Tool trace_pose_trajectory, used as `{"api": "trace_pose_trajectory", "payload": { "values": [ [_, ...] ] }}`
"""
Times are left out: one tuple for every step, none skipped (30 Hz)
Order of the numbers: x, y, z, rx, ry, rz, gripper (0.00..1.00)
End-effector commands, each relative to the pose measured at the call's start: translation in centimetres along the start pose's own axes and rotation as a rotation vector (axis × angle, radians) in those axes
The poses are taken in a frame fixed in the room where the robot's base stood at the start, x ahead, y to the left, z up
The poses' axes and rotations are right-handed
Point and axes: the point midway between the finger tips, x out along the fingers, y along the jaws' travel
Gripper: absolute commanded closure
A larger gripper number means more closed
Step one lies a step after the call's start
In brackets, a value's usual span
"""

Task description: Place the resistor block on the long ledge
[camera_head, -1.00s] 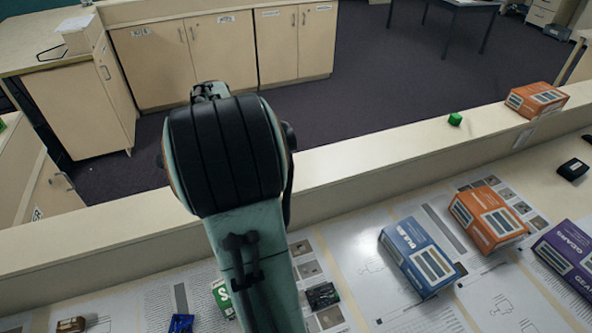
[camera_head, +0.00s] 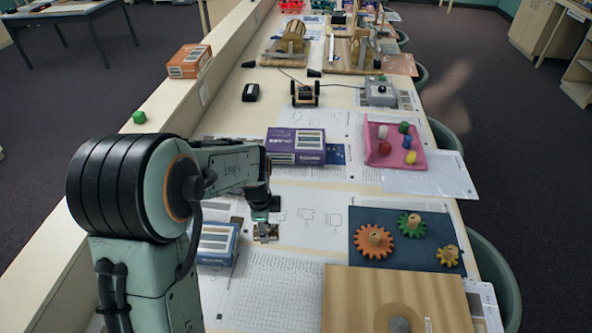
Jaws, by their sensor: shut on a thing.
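My gripper (camera_head: 265,222) hangs over the worktable, right of my arm and just right of the blue box (camera_head: 216,245). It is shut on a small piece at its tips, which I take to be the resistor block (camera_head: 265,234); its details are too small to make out. The long ledge (camera_head: 95,178) is the raised beige strip along the left side of the table. My gripper is well to the right of it. My arm hides part of the ledge and table.
A purple box (camera_head: 295,146) lies beyond my gripper. A pink tray (camera_head: 412,158) with coloured pieces, a blue mat (camera_head: 360,262) with gears and a wooden board (camera_head: 347,310) are to the right. The ledge is bare between the cube and the orange box.

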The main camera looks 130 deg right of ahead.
Motion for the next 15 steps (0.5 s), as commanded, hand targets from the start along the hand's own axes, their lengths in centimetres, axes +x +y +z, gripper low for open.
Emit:
{"api": "trace_pose_trajectory", "payload": {
  "values": [
    [0.1, 0.3, -1.9, 0.050, 0.004, 0.002, 1.00],
    [0.2, 0.5, -2.7, 0.072, 0.007, 0.002, 1.00],
    [0.2, 0.7, -3.6, 0.097, 0.009, 0.002, 1.00],
    [0.2, 0.8, -4.1, 0.112, 0.010, 0.003, 1.00],
    [0.2, 0.9, -4.6, 0.124, 0.012, 0.003, 1.00],
    [0.3, 0.8, -5.1, 0.136, 0.013, 0.004, 1.00],
    [0.4, 0.7, -5.3, 0.142, 0.014, 0.004, 1.00],
    [0.6, 0.4, -5.6, 0.146, 0.015, 0.005, 1.00],
    [0.9, -0.2, -5.9, 0.149, 0.015, 0.006, 1.00],
    [1.3, -0.7, -6.0, 0.149, 0.014, 0.007, 1.00],
    [1.7, -1.3, -6.3, 0.150, 0.014, 0.007, 1.00],
    [2.3, -2.4, -6.5, 0.149, 0.015, 0.007, 1.00],
    [2.8, -3.1, -6.7, 0.148, 0.014, 0.008, 1.00],
    [3.3, -3.9, -7.0, 0.148, 0.014, 0.008, 1.00],
    [3.9, -5.0, -7.2, 0.148, 0.014, 0.007, 1.00]
  ]
}}
